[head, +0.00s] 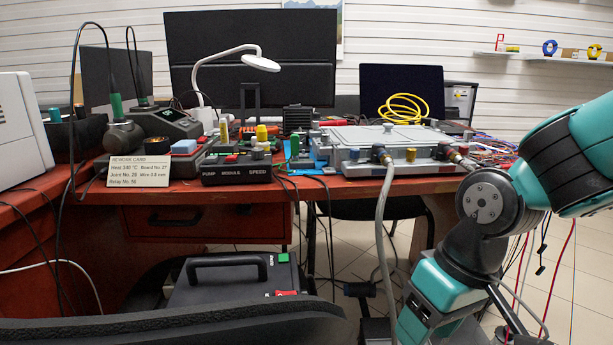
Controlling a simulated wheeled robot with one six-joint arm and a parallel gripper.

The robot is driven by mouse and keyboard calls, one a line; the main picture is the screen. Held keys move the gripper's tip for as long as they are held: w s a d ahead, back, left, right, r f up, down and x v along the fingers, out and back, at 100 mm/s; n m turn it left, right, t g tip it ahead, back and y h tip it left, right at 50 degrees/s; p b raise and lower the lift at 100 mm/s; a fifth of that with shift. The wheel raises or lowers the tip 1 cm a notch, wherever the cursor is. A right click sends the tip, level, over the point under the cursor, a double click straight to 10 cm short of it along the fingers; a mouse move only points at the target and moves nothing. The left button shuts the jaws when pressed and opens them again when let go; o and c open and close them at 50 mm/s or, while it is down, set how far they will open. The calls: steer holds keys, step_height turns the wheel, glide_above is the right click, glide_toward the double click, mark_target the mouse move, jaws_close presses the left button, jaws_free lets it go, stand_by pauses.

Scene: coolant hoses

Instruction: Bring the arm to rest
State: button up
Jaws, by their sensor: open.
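My arm (576,150) comes in from the right edge, bends at a dark round joint (486,203) and runs down to a teal and black section (437,287) near the bottom. My gripper's fingers do not show, so what lies between them is hidden. A grey flat box (365,135) with hose ports stands on the red desk. A grey hose (381,220) runs from a front port and hangs down over the desk edge. A second fitting (455,156) at the box's right corner leads toward my arm, which hides what lies beyond.
The red desk (330,195) also bears a black module (237,173), a soldering station (165,122), a card (138,170) and a white lamp (262,62). A yellow coiled hose (403,108) lies behind the box. A black-handled case (230,280) stands below. Loose cables hang at right.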

steer(key=s+r+n+y, duration=0.1)
steer(key=s+r+n, duration=0.1)
steer(key=s+r, duration=0.5)
step_height(320, 180, up, 36)
steer(key=s+p, duration=0.2)
steer(key=p, duration=3.5)
steer(key=shift+a+p, duration=0.3)
steer(key=shift+p, duration=0.05)
steer(key=shift+f, duration=0.1)
